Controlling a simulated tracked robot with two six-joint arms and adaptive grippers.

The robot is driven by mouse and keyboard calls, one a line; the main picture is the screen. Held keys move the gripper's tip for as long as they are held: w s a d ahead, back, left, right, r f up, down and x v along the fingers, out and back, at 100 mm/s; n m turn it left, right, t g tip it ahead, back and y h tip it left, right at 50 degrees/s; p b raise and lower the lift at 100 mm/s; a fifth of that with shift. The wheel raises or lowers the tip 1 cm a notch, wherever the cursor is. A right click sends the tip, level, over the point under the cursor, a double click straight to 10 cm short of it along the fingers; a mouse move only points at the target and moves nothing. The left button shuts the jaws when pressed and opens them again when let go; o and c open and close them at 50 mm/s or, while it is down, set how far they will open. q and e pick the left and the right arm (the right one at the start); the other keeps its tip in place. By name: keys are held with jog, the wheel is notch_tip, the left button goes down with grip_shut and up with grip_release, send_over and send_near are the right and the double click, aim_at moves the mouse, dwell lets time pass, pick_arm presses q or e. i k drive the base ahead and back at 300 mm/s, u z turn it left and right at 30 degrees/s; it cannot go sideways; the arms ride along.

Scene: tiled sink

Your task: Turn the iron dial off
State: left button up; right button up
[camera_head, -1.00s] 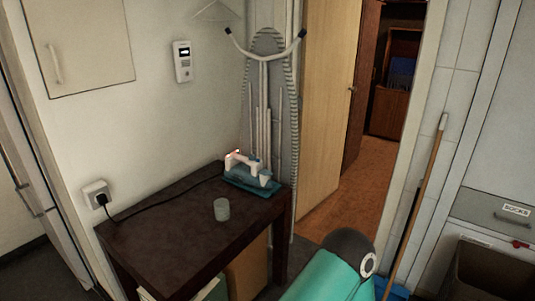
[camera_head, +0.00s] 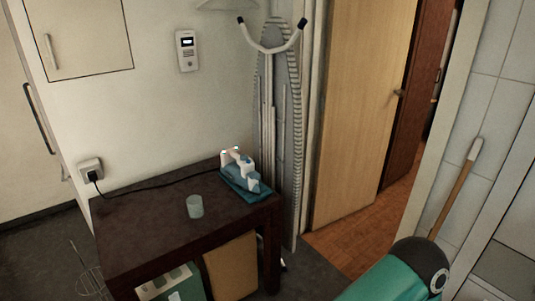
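The iron (camera_head: 242,172) is white and blue-teal and rests on a teal cloth or pad (camera_head: 232,187) at the far right corner of the dark table (camera_head: 155,228). Its dial is too small to make out. A dark cord runs from the iron along the wall side of the table to a white wall socket (camera_head: 91,170), where it is plugged in. Neither gripper shows in the head view.
A small clear cup (camera_head: 195,206) stands on the table in front of the iron. A folded ironing board (camera_head: 277,130) leans behind the table. A wooden door (camera_head: 362,105) stands open at right. My own green arm part shows at lower right. A broom handle (camera_head: 458,188) leans at right.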

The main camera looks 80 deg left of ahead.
aim_at(243, 157)
jog(key=z, duration=0.45)
jog(key=i, duration=0.45)
jog(key=u, duration=2.15)
jog(key=i, duration=0.15)
jog(key=u, duration=1.6)
jog(key=k, duration=0.45)
jog(key=u, duration=0.3)
jog(key=i, duration=1.5)
jog(key=z, duration=0.35)
